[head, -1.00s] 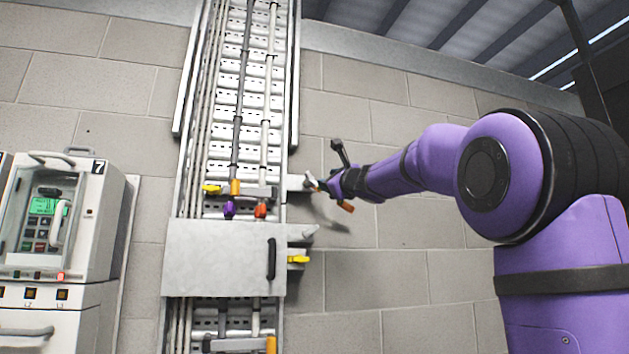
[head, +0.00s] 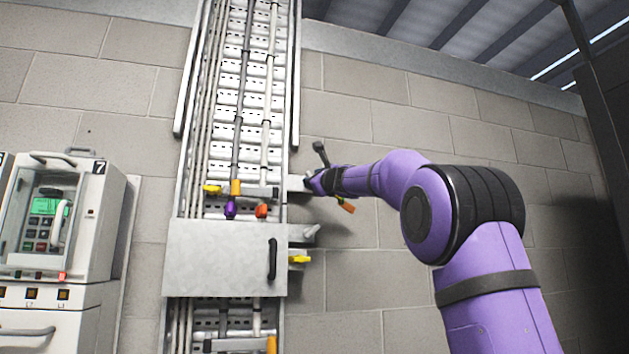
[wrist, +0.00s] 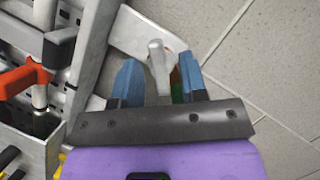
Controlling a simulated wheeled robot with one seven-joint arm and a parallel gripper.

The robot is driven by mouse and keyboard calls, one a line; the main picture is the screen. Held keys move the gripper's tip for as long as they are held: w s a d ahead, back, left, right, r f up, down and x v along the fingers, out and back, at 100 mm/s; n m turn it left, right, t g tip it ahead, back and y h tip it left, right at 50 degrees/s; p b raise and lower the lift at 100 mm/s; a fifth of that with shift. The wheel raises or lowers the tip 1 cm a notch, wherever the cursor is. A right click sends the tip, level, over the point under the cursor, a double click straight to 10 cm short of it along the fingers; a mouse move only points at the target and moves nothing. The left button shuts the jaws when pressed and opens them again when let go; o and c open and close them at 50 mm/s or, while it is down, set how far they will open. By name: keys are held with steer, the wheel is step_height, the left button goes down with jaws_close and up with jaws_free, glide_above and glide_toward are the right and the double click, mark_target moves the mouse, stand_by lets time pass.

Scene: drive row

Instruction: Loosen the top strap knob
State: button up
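The top strap knob (wrist: 158,62) is a grey, tapered lever-like knob on a pale metal bracket (wrist: 136,32). In the wrist view it stands between the two blue fingertips of my gripper (wrist: 160,82). A gap shows on its right side, and its left side is close to the left finger, so the gripper looks open around it. In the head view my gripper (head: 312,184) is at the bracket's right end (head: 296,184) beside the cable tray, and hides most of the knob there.
A grey cover box (head: 218,258) with a black handle spans the cable tray (head: 222,130). Below my gripper are another grey knob (head: 311,232) and a yellow piece (head: 299,260). The wall at right is clear.

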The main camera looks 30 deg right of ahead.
jaws_close()
steer(key=shift+n, duration=0.6)
steer(key=n+g, duration=0.2)
steer(key=n, duration=0.4)
steer(key=n+g, duration=0.2)
steer(key=n, duration=0.4)
steer(key=n+g, duration=0.2)
steer(key=n, duration=0.3)
steer(key=shift+r+n+g, duration=0.15)
steer(key=shift+n+g, duration=0.25)
